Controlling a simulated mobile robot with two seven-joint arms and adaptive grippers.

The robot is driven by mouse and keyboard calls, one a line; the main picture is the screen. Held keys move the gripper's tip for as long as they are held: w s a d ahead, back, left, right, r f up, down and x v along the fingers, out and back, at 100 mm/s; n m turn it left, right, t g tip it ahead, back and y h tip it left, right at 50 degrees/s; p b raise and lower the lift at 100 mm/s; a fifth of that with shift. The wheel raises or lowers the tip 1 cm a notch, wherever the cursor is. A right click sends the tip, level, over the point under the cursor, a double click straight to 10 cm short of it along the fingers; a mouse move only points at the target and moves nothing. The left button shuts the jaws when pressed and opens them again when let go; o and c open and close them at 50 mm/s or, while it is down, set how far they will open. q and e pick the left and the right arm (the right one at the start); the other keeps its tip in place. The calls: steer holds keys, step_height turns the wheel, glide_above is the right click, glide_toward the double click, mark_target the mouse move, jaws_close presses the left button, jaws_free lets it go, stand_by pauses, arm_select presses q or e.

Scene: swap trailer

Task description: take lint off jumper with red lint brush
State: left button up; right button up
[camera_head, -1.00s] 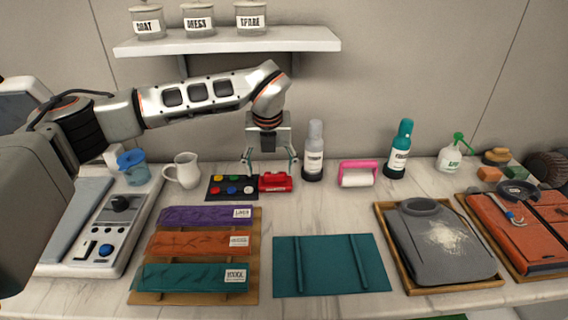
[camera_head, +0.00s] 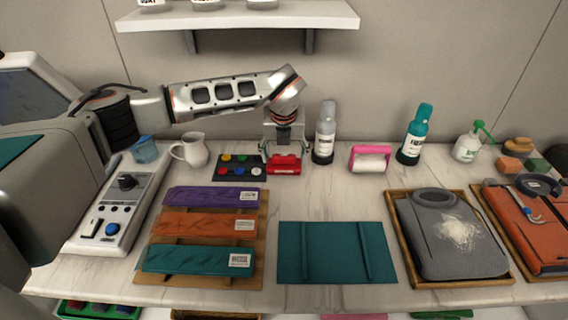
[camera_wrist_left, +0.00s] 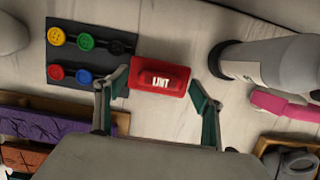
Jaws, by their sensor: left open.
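The red lint brush (camera_head: 284,164) lies on the marble counter beside the button mat. Its white label reads LINT in the left wrist view (camera_wrist_left: 160,79). My left gripper (camera_head: 284,153) is open and points down over the brush, with one finger on either side of it in the left wrist view (camera_wrist_left: 157,100). I see no grip on the brush. The grey jumper (camera_head: 433,245) lies folded in a wooden tray (camera_head: 399,232) at the right, with a patch of pale lint (camera_head: 460,231) on its front. My right gripper is not in view.
A button mat (camera_head: 226,175) lies left of the brush. A grey bottle (camera_head: 324,140) stands close on its right, then a pink-handled roller (camera_head: 370,159) and a teal bottle (camera_head: 415,138). A teal mat (camera_head: 335,252) lies in front, beside folded knits on a rack (camera_head: 256,222).

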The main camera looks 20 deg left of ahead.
arm_select(q)
steer(key=shift+f, duration=0.15)
steer(key=c, duration=1.1)
steer(key=shift+c, duration=0.7)
